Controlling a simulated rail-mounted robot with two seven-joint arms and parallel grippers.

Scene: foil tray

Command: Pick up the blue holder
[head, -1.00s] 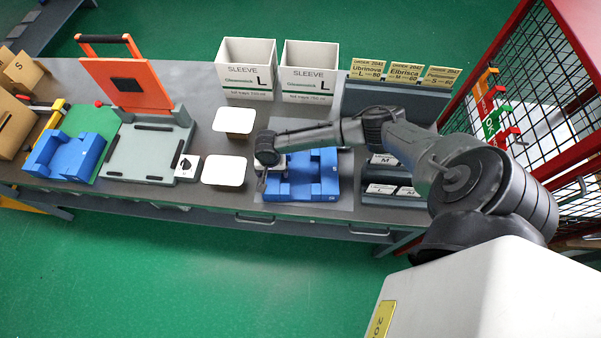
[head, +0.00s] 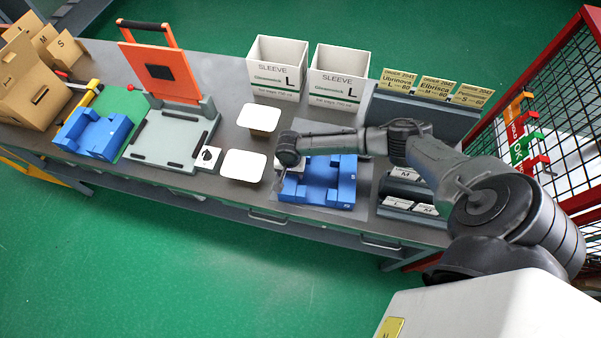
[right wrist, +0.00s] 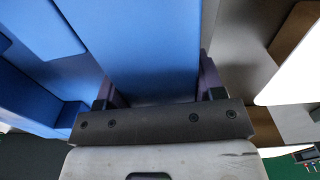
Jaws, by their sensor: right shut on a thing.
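A blue holder (head: 346,186) with raised corner blocks sits on a grey mat at the right part of the bench. My right gripper (head: 281,180) is at its left end, pointing down, with the arm reaching over the holder's back. In the right wrist view the gripper (right wrist: 157,92) has a finger on each side of a blue wall of the holder (right wrist: 140,40) and is shut on it. The fingertips are hidden behind the wall. A second blue holder (head: 101,137) lies on a green mat at the left. My left gripper is not in view.
White-lidded trays (head: 243,166) stand close left of the gripper. A grey press with an orange lid (head: 166,75) is farther left. Sleeve boxes (head: 338,78) stand behind, a dark label rack (head: 410,188) to the right, and a red mesh cage (head: 560,100) beyond it.

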